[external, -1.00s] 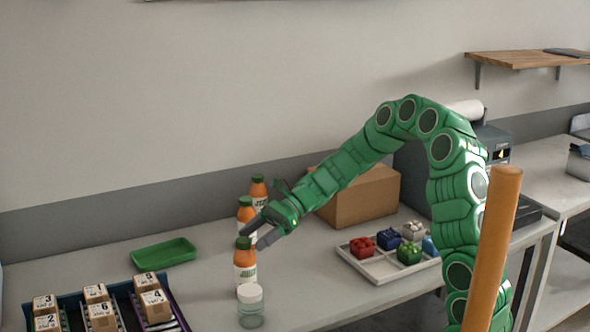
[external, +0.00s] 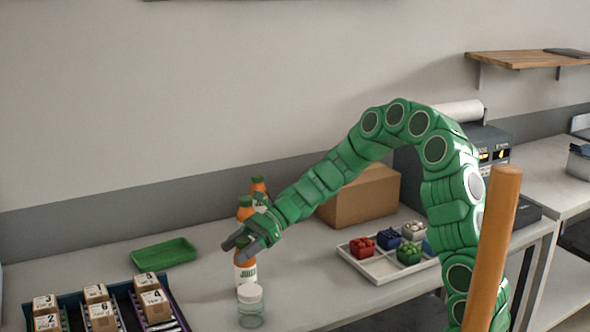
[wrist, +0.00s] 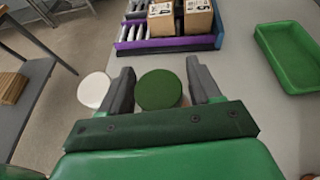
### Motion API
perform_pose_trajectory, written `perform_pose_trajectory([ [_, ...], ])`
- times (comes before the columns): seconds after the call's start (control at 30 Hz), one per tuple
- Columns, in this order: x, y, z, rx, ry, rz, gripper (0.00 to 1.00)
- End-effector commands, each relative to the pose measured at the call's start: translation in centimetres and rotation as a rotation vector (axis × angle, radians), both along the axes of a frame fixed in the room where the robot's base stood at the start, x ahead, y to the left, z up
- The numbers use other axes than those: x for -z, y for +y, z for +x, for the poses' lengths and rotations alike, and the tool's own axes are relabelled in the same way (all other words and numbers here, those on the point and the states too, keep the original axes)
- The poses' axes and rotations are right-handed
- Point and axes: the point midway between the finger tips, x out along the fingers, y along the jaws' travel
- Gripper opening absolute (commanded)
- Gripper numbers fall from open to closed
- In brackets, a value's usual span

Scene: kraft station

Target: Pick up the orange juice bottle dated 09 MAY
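Three orange juice bottles with green caps stand in a row on the table: a front one (external: 245,272), a middle one (external: 245,213) and a back one (external: 258,186). No date is readable on them. My gripper (external: 237,248) is open at the top of the front bottle and hides its cap in the external view. In the wrist view a round green cap (wrist: 158,89) lies between my two spread fingers (wrist: 158,68), with gaps on both sides. I cannot tell how far down the fingers reach.
A clear jar with a white lid (external: 250,292) stands close by the front bottle; its lid (wrist: 94,90) is just outside one finger. A green tray (external: 164,253), a rack of small boxes (external: 70,300), a cardboard box (external: 362,196) and a divided white tray (external: 376,270) surround the area.

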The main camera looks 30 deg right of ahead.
Motion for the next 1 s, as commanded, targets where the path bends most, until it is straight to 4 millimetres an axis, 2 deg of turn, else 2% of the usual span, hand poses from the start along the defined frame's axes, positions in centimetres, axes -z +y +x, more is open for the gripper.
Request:
perform_pose_trajectory([
  [0.03, 0.0, 0.0, 0.0, 0.000, 0.000, 0.000, 0.55],
  [0.4, 0.0, 0.0, 0.0, 0.000, 0.000, 0.000, 0.00],
  [0.77, -0.1, 0.0, 0.0, 0.001, 0.000, 0.000, 0.00],
  [0.87, -0.6, 0.0, 0.0, 0.001, -0.001, 0.000, 0.00],
  [1.0, -2.1, 0.0, 0.1, 0.001, -0.006, 0.000, 0.00],
])
